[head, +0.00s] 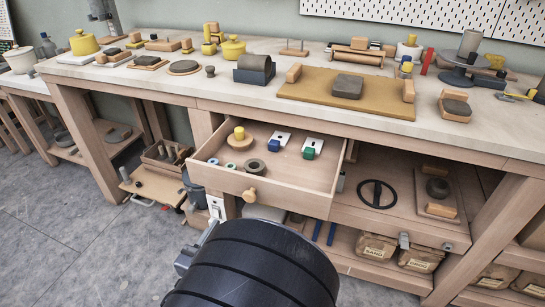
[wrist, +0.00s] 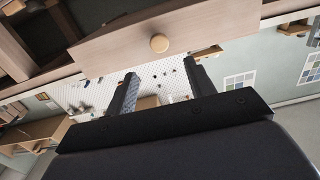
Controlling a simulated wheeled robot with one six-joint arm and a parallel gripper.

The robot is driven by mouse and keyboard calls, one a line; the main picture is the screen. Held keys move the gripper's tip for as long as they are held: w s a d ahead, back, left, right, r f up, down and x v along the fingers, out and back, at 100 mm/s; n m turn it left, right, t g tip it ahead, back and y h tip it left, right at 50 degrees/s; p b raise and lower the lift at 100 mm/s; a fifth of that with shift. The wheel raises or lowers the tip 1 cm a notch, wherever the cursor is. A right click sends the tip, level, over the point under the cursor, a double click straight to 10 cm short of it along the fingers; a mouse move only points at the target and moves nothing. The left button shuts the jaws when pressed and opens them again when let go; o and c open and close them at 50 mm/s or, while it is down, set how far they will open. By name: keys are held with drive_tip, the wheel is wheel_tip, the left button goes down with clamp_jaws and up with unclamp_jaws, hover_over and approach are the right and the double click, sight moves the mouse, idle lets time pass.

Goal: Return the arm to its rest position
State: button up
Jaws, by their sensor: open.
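My gripper (wrist: 163,92) shows in the wrist view with its two dark fingers spread apart and nothing between them. Past the fingers I see the wall with its white pegboard. In the head view a thick black part of my arm rises at the bottom centre, in front of the bench; the gripper's fingers do not show there. An open drawer (head: 213,178) with a round wooden knob (head: 249,195) stands out from the bench just beyond my arm. The knob also shows in the wrist view (wrist: 159,43), above the fingers and apart from them.
The drawer holds a yellow-topped piece (head: 239,134), a grey ring (head: 254,166) and blue and green small parts. The workbench top (head: 230,98) carries a brown board (head: 300,92) and many pottery tools. Lower shelves hold bags (head: 372,246). Grey floor (head: 80,250) is open at left.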

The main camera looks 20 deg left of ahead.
sight(248, 197)
drive_tip(key=w, duration=0.3)
drive_tip(key=w+b, duration=0.1)
drive_tip(key=w, duration=0.3)
drive_tip(key=w+d, duration=0.1)
drive_tip(key=w, duration=0.2)
drive_tip(key=shift+w, duration=0.3)
